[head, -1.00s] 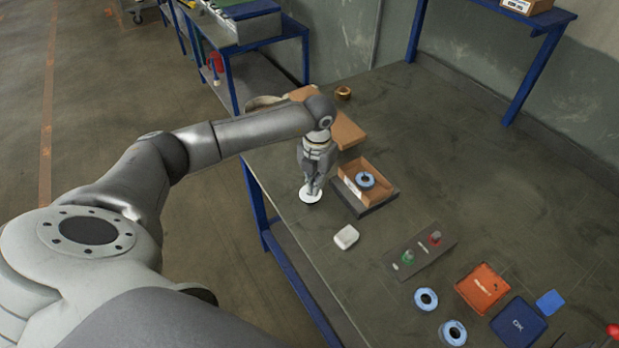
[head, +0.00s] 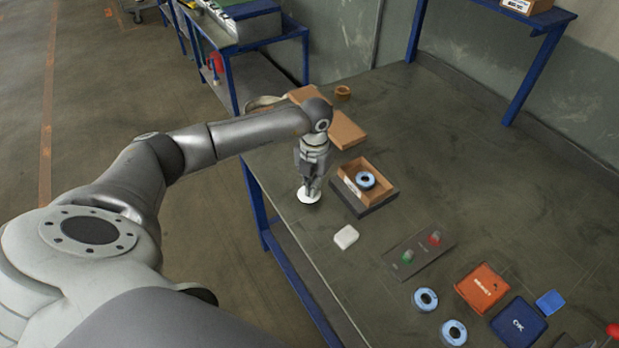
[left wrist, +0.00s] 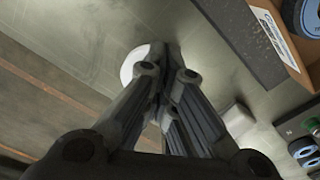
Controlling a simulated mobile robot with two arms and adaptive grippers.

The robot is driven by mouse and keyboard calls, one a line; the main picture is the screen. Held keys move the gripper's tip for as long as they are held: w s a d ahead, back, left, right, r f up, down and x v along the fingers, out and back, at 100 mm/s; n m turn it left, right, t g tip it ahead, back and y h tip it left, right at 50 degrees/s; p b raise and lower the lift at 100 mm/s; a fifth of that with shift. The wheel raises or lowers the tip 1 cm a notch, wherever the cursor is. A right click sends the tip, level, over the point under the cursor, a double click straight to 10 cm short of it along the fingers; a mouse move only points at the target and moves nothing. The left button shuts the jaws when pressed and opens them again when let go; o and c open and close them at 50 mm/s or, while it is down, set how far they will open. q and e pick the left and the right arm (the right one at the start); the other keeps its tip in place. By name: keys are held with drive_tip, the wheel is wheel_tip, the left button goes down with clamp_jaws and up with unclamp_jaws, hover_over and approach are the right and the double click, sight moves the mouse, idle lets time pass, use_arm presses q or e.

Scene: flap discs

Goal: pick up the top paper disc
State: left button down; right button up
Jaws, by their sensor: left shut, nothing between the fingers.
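A white paper disc (head: 308,196) lies on the table near its left edge; whether it is one disc or a stack I cannot tell. It also shows in the left wrist view (left wrist: 133,66), partly hidden behind my fingers. My left gripper (head: 311,190) points down over the disc, its fingers shut with nothing between them. In the left wrist view the closed fingertips (left wrist: 165,50) are at the disc's right side; whether they touch it I cannot tell. My right gripper is not in view.
Right of the gripper, a cardboard box (head: 372,173) with a blue flap disc (head: 365,180) stands on a dark plate. A white rounded block (head: 346,237) lies in front. Two more blue discs (head: 426,300), an orange case (head: 481,288) and a navy case (head: 518,322) lie at lower right.

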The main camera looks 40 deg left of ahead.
use_arm(q)
drive_tip(key=shift+s+a+f, duration=0.1)
drive_tip(key=shift+s+a, duration=0.2)
drive_tip(key=shift+s, duration=0.45)
drive_tip(key=shift+r+p, duration=2.1)
drive_tip(key=shift+r, duration=1)
drive_tip(key=shift+w, duration=0.1)
